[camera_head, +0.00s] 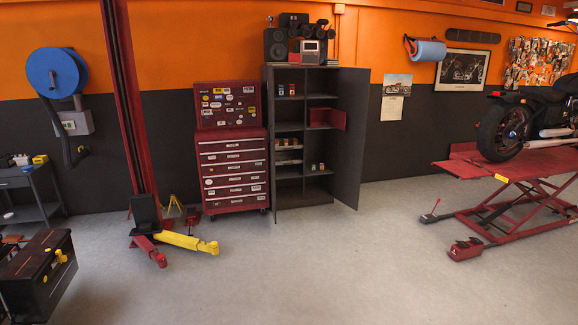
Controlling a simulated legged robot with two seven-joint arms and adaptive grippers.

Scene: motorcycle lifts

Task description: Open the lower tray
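A red tool chest (233,172) stands against the dark wall left of centre. Its stacked drawers with light handle strips look shut, and the lowest drawer (236,204) is near the floor. A sticker-covered red top box (228,105) sits above them. A dark chest (40,275) with a yellow item on its face is at the lower left, cut by the picture edge. I cannot tell which of these has the lower tray. Neither of my grippers is in view.
A dark cabinet (289,135) stands open beside the red chest, its door (350,137) swung right. A red lift post (126,100) with a yellow arm (187,242) is to the left. A motorcycle lift (500,185) is at right. The middle floor is clear.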

